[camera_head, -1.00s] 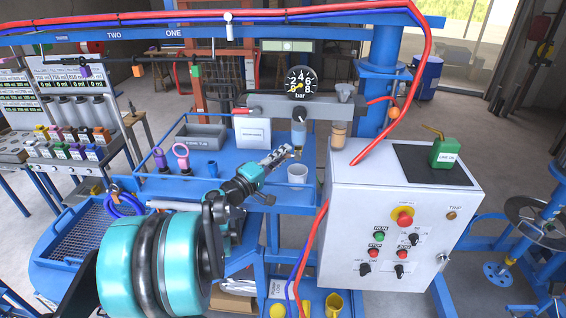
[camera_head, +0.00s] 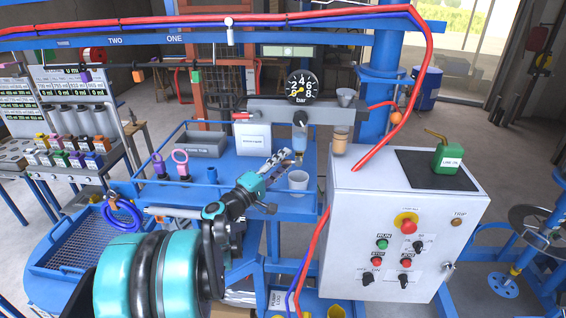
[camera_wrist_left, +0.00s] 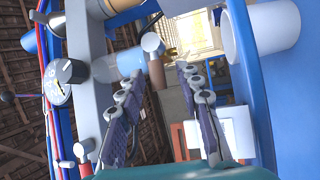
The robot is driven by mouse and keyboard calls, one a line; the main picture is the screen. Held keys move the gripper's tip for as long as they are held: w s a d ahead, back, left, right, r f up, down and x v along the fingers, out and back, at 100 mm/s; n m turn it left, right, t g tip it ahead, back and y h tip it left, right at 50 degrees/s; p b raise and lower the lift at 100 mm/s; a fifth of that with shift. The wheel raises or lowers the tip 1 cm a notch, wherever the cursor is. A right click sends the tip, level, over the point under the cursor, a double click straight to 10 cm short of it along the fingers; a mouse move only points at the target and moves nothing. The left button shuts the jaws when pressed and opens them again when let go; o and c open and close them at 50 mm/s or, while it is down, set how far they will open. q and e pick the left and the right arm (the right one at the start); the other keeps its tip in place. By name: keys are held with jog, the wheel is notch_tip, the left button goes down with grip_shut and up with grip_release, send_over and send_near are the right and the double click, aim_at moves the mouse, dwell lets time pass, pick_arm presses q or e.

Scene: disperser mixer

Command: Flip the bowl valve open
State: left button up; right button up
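The clear filter bowl (camera_head: 299,137) hangs from the grey air unit under the pressure gauge. In the left wrist view the bowl (camera_wrist_left: 128,62) lies sideways. A small brownish fitting with a pale round end, which looks like the bowl valve (camera_wrist_left: 157,72), is at its lower end. My left gripper (camera_head: 284,158) reaches up from the lower left, close beside the bowl's bottom. In the left wrist view its two dark fingers (camera_wrist_left: 158,85) are apart and empty, with the valve showing beyond and between the tips. I cannot tell whether they touch it. My right gripper is not in view.
A white cup (camera_head: 298,182) stands on the blue bench below the bowl. The pressure gauge (camera_head: 302,87) is above, and a brown-tinted bowl (camera_head: 340,145) hangs to the right. The grey control cabinet (camera_head: 375,215) with red hoses stands close on the right.

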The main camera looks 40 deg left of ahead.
pick_arm(q)
jog(key=s+f, duration=0.2)
jog(key=s, duration=0.9)
jog(key=shift+s+a, duration=0.35)
jog(key=shift+a, duration=0.05)
jog(key=shift+f, duration=0.1)
jog(key=w+d+f+m+g+h+b, duration=0.25)
jog(key=d+f+m+g+b, duration=0.5)
jog(key=d+f+b, duration=1.05)
jog(key=s+d+f+m+g+y+b, duration=0.1)
jog(key=s+d+f+m+b, duration=0.1)
jog(key=f, duration=0.7)
jog(key=s+d+f+m+g+y+b, duration=0.1)
jog(key=s+d+f+m+g+b, duration=0.1)
jog(key=f, duration=0.7)
jog(key=s+d+f+m+g+y+b, duration=0.2)
jog(key=s+d+f+m+b, duration=0.2)
jog(key=s+f+b, duration=0.3)
notch_tip(320, 180, down, 2)
jog(key=shift+s+d+f+b, duration=0.1)
jog(key=shift+s+d+b, duration=0.05)
jog(key=shift+d+b, duration=0.4)
